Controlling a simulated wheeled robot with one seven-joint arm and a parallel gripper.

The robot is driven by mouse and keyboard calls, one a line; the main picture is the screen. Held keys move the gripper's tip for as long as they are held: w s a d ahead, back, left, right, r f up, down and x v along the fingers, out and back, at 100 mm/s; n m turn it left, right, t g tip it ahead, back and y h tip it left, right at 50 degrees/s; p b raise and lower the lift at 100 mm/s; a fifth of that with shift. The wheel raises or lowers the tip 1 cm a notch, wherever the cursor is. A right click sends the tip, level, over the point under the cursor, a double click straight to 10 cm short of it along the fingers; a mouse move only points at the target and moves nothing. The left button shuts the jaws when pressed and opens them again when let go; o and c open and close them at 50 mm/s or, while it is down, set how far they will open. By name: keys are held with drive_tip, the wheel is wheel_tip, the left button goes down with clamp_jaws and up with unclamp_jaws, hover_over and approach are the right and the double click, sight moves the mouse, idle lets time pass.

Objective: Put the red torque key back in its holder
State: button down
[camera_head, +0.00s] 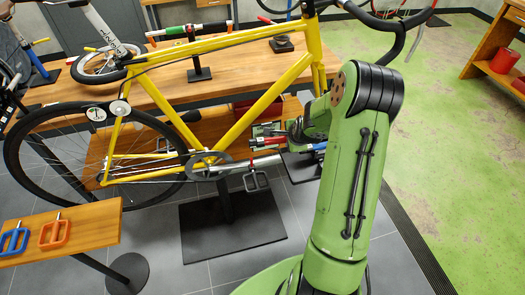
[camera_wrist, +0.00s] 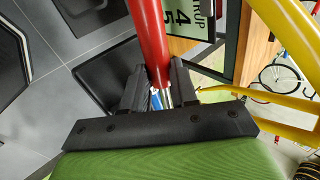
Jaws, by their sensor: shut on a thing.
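The red torque key shows as a thick red rod (camera_wrist: 150,40) between the two black fingers of my gripper (camera_wrist: 157,84) in the wrist view. My gripper is shut on it. In the head view my gripper (camera_head: 284,139) is beside the yellow bicycle's crank area, and a short red piece (camera_head: 267,140) sticks out to its left. A blue piece (camera_wrist: 156,101) and silvery rods show below the red rod in the wrist view; a blue piece (camera_head: 318,147) also shows right of my gripper in the head view. I cannot make out the key's holder for certain.
The yellow bicycle frame (camera_head: 265,102) stands close to my gripper. A black tray-like plate (camera_head: 303,168) lies below it. A wooden workbench (camera_head: 240,68) is behind. A small wooden table (camera_head: 85,222) at lower left bears a blue tool (camera_head: 14,240) and an orange tool (camera_head: 54,233).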

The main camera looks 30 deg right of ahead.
drive_tip(key=s+d+f+n+b, duration=0.1)
drive_tip(key=s+d+b, duration=0.35)
drive_tip(key=d, duration=0.45)
drive_tip(key=s+d+f+b, duration=0.1)
drive_tip(key=s+d+b, duration=0.2)
drive_tip(key=s+d, duration=0.45)
drive_tip(key=shift+s+f+b+x, duration=0.1)
drive_tip(key=shift+s+b+x, duration=0.05)
drive_tip(key=shift+b+x, duration=0.65)
drive_tip(key=shift+s+f+b+x, duration=0.15)
drive_tip(key=shift+b+x, duration=0.5)
drive_tip(key=shift+x, duration=0.35)
drive_tip(key=shift+s+f+b+x, duration=0.1)
drive_tip(key=shift+s+b+x, duration=0.1)
drive_tip(key=shift+b+x, duration=0.6)
drive_tip(key=shift+d+f, duration=0.2)
drive_tip(key=shift+f+b, duration=0.9)
drive_tip(key=shift+f, duration=0.75)
drive_tip(key=shift+r, duration=0.1)
drive_tip(key=c, duration=0.5)
unclamp_jaws()
